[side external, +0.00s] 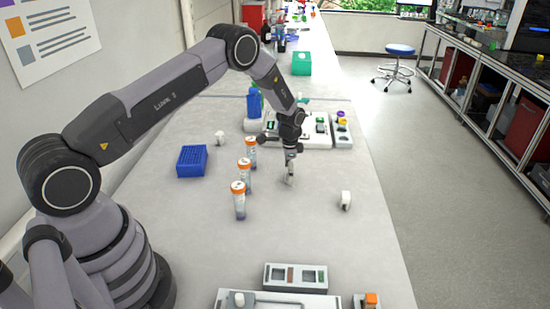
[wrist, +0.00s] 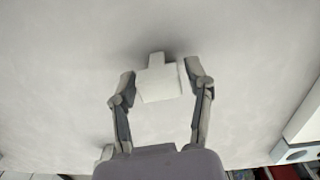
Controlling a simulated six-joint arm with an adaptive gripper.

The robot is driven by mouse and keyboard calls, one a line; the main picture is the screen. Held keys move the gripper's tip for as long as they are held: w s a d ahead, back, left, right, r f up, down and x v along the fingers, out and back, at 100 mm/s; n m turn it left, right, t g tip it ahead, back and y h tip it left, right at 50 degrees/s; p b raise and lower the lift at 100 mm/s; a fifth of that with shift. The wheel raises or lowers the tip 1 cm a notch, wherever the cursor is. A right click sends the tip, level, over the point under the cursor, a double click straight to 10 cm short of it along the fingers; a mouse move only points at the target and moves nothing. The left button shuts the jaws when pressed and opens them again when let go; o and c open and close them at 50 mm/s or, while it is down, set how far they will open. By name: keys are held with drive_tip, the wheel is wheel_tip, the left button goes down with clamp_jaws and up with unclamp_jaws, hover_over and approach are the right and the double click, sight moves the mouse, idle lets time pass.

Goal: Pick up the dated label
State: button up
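My gripper (side external: 289,183) is low over the middle of the bench, pointing down. In the wrist view, the fingers of my gripper (wrist: 160,78) are spread on either side of a white blocky piece (wrist: 158,84) with a narrow tab at its far end. Thin gaps seem to show between the piece and the fingertips. A dark shadow lies on the bench beside it. No date or writing can be read on it, so I cannot confirm it is the dated label. In the side view the piece is too small to make out clearly at the fingertips.
Three orange-capped tubes (side external: 239,200) stand left of my gripper, near a blue rack (side external: 192,161). Small white pieces lie at right (side external: 346,200) and at left (side external: 219,138). A white tray (side external: 318,137) is behind; grey equipment (side external: 295,276) is in front.

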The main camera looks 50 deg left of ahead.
drive_tip(key=c, duration=0.4)
